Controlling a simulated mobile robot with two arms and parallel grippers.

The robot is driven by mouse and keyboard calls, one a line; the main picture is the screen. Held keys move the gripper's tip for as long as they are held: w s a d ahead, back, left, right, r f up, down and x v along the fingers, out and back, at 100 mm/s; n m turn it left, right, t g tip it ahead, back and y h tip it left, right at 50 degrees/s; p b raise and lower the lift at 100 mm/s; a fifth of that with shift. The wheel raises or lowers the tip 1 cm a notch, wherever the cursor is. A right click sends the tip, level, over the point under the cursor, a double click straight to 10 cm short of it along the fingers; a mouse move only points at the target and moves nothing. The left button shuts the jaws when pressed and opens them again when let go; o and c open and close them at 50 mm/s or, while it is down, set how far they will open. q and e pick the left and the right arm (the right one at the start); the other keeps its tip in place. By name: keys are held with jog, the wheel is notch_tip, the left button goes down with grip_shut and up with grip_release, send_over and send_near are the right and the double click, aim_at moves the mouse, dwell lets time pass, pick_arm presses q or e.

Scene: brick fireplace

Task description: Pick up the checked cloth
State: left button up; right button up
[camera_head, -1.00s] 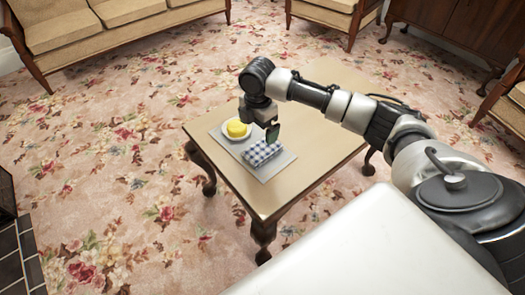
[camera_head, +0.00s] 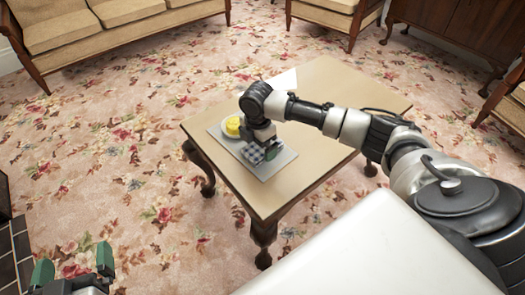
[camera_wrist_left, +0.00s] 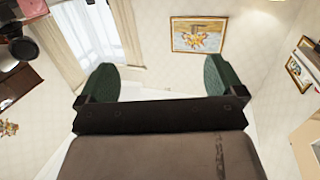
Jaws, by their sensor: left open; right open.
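The blue-and-white checked cloth (camera_head: 252,154) lies folded on a grey mat (camera_head: 284,160) on the small wooden table. My right gripper (camera_head: 266,150) is open, pointing down right at the cloth and covering part of it. Whether its fingers touch the cloth or straddle it cannot be told. My left gripper (camera_head: 74,262) shows at the bottom left of the head view, open and empty, far from the table. Its two green fingers also show spread apart in the left wrist view (camera_wrist_left: 159,78).
A plate (camera_head: 219,131) with a yellow item (camera_head: 233,126) stands beside the cloth, close to my right gripper. The table (camera_head: 335,100) is otherwise mostly bare, with a white sheet-like patch (camera_head: 284,80) near its far edge. A sofa (camera_head: 100,20) and chairs stand farther off.

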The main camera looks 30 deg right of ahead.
jog(key=shift+f+b, duration=0.35)
jog(key=shift+f, duration=0.8)
pick_arm(q)
jog(key=r+t, duration=0.1)
jog(key=r, duration=0.1)
jog(key=r+t+h, duration=0.1)
jog(key=shift+w+d+t, duration=0.1)
jog(key=shift+d+t, duration=0.2)
pick_arm(e)
jog(key=shift+c, duration=0.2)
jog(key=c, duration=1)
jog(key=shift+r, duration=0.15)
